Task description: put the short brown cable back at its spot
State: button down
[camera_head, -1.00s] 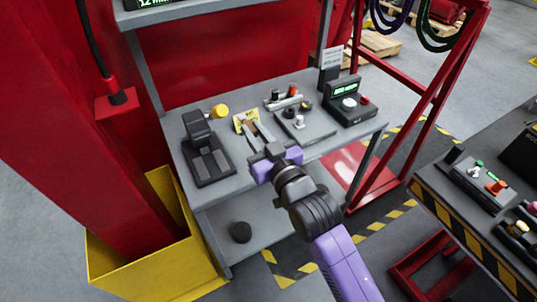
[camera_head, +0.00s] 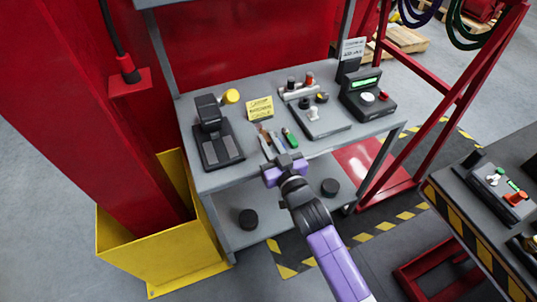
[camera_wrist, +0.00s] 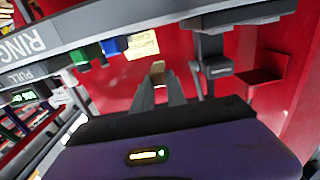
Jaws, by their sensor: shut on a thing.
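My gripper (camera_head: 270,141) is at the front part of the grey workbench (camera_head: 215,181). Its two narrow fingers point toward the back of the bench. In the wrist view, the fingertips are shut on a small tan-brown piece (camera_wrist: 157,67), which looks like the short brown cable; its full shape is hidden. The brown end (camera_head: 262,129) also shows at the fingertips in the head view. I cannot tell whether it touches the bench. A green-ended item (camera_head: 290,137) lies just right of the fingers. I cannot make out a marked spot for the cable.
A yellow card (camera_head: 260,108) stands behind the fingers. A black device (camera_head: 218,140) with a yellow knob is left of them. A dark plate (camera_head: 318,120) and a box with a green display (camera_head: 367,97) stand to the right. Coiled cables (camera_head: 450,30) hang at upper right.

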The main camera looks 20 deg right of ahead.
jog(key=shift+f+b, duration=1.35)
jog(key=shift+f, duration=1.2)
jog(key=shift+f, duration=0.1)
jog(key=shift+f, duration=0.15)
jog(key=c, duration=1.3)
grip_release()
jog(key=shift+c, duration=0.2)
jog(key=shift+r, duration=0.2)
jog(key=shift+s+f, duration=0.1)
jog(key=shift+s, duration=0.15)
jog(key=s+b, duration=0.2)
jog(key=s, duration=0.9)
jog(key=shift+s, duration=0.25)
jog(key=shift+s, duration=0.1)
